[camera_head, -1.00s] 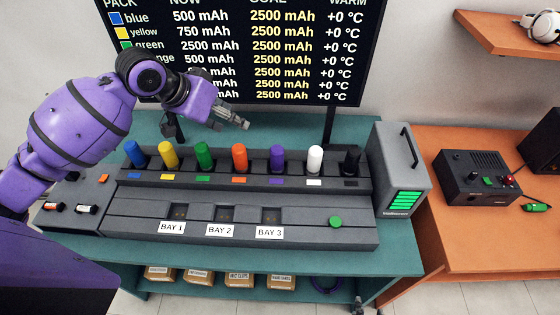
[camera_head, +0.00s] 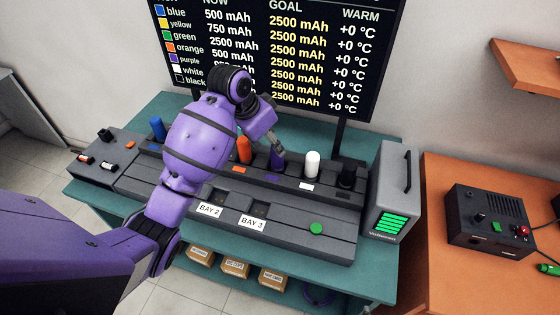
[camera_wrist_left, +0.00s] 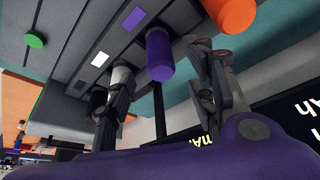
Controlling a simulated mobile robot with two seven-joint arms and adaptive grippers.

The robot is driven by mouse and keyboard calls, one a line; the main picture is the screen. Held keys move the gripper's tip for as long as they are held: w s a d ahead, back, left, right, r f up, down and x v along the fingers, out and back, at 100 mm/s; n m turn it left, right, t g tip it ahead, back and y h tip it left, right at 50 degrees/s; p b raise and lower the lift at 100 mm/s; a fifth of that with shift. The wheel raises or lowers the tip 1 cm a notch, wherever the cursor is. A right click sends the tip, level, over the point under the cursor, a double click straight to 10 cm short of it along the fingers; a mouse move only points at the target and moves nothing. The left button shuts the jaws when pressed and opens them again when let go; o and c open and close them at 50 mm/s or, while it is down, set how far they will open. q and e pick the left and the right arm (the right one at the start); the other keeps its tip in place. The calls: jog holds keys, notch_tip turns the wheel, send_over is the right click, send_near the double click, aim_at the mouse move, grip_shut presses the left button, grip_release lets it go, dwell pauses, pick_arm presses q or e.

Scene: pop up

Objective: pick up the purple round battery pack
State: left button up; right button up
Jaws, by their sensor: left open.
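The purple round battery pack (camera_head: 277,162) stands upright in the rack's back row, between the orange pack (camera_head: 244,150) and the white pack (camera_head: 312,164). It also shows in the left wrist view (camera_wrist_left: 159,56). My left gripper (camera_head: 276,146) is at the purple pack's top in the head view. In the left wrist view its open fingers (camera_wrist_left: 160,66) appear on either side of the pack, with gaps between. One finger partly covers the white pack. My left arm hides the yellow and green packs. My right gripper is not in view.
The grey rack (camera_head: 290,222) has bays along its front, BAY 1 hidden by my arm, and a green button (camera_head: 316,229). A blue pack (camera_head: 157,128) and black pack (camera_head: 346,175) stand in the same row. A grey box (camera_head: 394,190) stands to the right; the screen (camera_head: 280,60) stands behind.

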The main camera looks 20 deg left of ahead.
aim_at(277, 156)
pick_arm(q)
jog(key=x, duration=0.7)
jog(key=shift+s+f, duration=0.1)
jog(key=shift+f, duration=0.3)
jog(key=shift+c, duration=0.4)
jog(key=c, duration=1.1)
grip_shut()
jog(key=shift+r, duration=0.15)
